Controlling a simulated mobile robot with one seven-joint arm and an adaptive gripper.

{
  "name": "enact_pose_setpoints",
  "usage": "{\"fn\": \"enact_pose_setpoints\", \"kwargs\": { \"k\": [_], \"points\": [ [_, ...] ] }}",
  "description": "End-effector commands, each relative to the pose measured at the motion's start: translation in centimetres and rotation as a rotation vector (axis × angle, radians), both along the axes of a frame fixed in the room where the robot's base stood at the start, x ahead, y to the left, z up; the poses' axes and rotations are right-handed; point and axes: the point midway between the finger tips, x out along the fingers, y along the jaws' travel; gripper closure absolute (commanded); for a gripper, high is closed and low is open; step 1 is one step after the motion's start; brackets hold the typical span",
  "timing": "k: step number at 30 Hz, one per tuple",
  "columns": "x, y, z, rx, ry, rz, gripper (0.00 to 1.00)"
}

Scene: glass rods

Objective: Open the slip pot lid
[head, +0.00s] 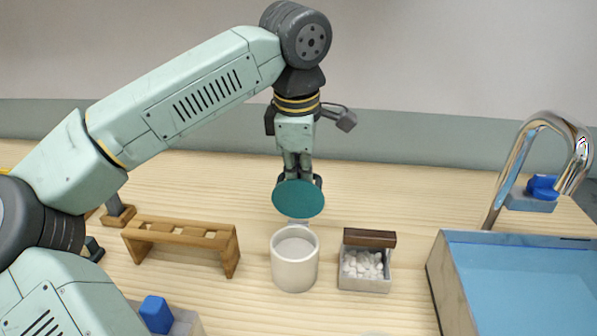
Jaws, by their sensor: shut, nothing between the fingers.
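The slip pot (295,262) is a white cylindrical pot standing on the wooden counter, right of centre in front of my arm. Its round teal lid (298,199) stands raised above the back rim, facing the camera, with a small pale hinge piece below it. The pot's mouth is uncovered and its pale inside shows. My gripper (299,177) points down just behind the lid's upper edge. Its fingers are shut with nothing between them; the fingertips are partly hidden by the lid, so I cannot tell whether they touch it.
A wooden rack (182,234) stands left of the pot. Right of it is a small box (364,281) of white pieces with a brown bar along its back. A blue-lined basin (520,285) and chrome tap (513,165) are at right. A blue block (156,314) is at lower left.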

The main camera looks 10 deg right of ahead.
Motion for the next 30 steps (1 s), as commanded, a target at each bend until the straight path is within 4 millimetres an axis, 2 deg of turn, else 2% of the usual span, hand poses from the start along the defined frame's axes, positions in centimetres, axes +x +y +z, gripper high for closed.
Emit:
{"fn": "enact_pose_setpoints", "kwargs": {
  "k": [11, 23, 30],
  "points": [
    [0.2, 0.1, 0.5, 0.000, -0.008, 0.006, 0.69],
    [0.2, 0.1, 0.6, -0.001, -0.008, 0.007, 0.69],
    [1.3, -0.3, 1.4, -0.001, -0.008, 0.006, 0.69]
  ]
}}
